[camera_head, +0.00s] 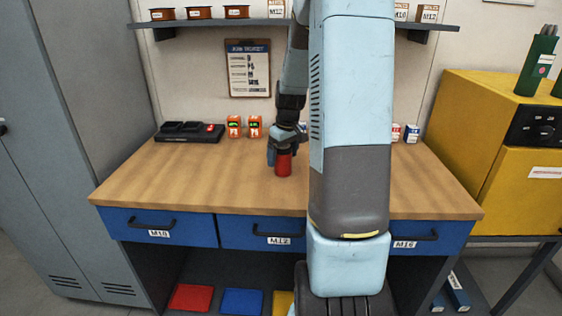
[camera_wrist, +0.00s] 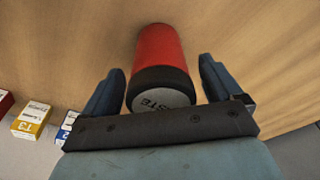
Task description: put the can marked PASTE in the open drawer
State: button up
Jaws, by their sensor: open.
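A red can (camera_head: 283,165) stands on the wooden workbench. In the wrist view the can (camera_wrist: 160,58) has a dark band and a grey end with letters reading "STE"; the rest of the word is cut off. My gripper (camera_head: 276,156) is at the can, and in the wrist view its two fingers (camera_wrist: 161,68) are apart, one on each side of the can. I cannot tell whether either finger touches it. Blue drawers M10 (camera_head: 140,222), M12 (camera_head: 250,232) and M16 (camera_head: 425,240) are under the benchtop. No drawer interior shows, so I cannot tell which is open.
A black charger (camera_head: 188,133), orange boxes (camera_head: 254,127) and small cartons (camera_head: 411,134) stand along the bench's back. A shelf (camera_head: 215,22) runs above. A yellow cabinet (camera_head: 480,110) is at the right. My arm hides part of the bench. The bench's left front (camera_head: 170,185) is clear.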

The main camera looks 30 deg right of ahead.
jog(key=shift+w+f, duration=0.1)
jog(key=shift+f, duration=0.7)
jog(key=c, duration=1.5)
jog(key=shift+r, duration=0.65)
jog(key=s+a+r, duration=0.3)
jog(key=s+r, duration=0.1)
jog(key=r, duration=0.4)
jog(key=s+a+r, duration=0.1)
jog(key=s, duration=0.1)
jog(key=s+a+r, duration=0.1)
jog(key=s+a, duration=0.1)
jog(key=s, duration=0.1)
jog(key=s+a+r, duration=0.1)
jog(key=s, duration=0.1)
jog(key=shift+s+a+r, duration=0.3)
jog(key=shift+a+r, duration=0.1)
